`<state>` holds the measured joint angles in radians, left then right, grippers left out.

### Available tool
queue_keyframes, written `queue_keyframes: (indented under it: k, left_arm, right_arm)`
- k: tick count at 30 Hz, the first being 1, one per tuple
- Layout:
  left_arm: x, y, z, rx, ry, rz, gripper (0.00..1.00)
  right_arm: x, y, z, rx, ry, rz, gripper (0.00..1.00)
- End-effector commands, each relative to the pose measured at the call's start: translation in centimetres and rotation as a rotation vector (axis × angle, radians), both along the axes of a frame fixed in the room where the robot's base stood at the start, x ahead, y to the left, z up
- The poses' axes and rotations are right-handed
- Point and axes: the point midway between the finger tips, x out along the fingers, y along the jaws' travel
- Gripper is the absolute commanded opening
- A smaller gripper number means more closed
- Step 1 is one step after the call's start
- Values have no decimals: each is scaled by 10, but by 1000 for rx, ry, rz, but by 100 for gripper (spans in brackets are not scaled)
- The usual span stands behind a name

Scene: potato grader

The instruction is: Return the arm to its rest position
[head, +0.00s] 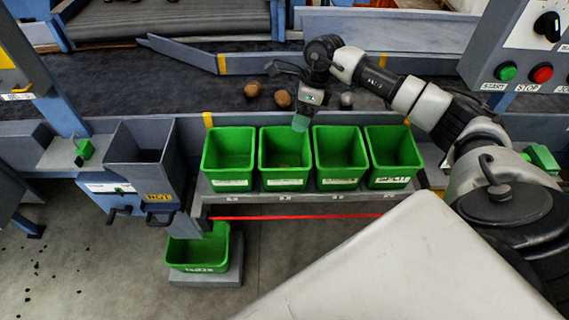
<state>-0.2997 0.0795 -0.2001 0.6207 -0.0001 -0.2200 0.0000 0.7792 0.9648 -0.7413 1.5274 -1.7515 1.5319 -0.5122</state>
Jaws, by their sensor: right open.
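My right arm comes in from the right and reaches over the dark belt. My right gripper (300,122) points down above the back rims of the two middle green bins, open, and I see nothing held in it. The second green bin (286,183) from the left has something brownish on its floor. My left gripper is not in the picture.
Two brown potatoes (282,98) and a grey lump (346,99) lie on the belt (150,85). More green bins (229,183) stand on a shelf. A grey hopper (140,155), a lower green bin (198,252) and a button box (520,60) flank them.

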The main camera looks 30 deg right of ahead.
Motion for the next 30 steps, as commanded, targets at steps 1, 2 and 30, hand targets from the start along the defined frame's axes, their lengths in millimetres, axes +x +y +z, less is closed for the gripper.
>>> queue_keyframes:
  k: [1,2,30]
  left_arm:
    - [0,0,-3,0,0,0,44]
    - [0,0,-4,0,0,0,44]
    - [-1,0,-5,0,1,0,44]
  right_arm:
    - [0,-3,7,0,-3,-1,76]
    - [0,-4,10,0,-2,-1,76]
    - [-1,124,11,499,-135,-34,76]
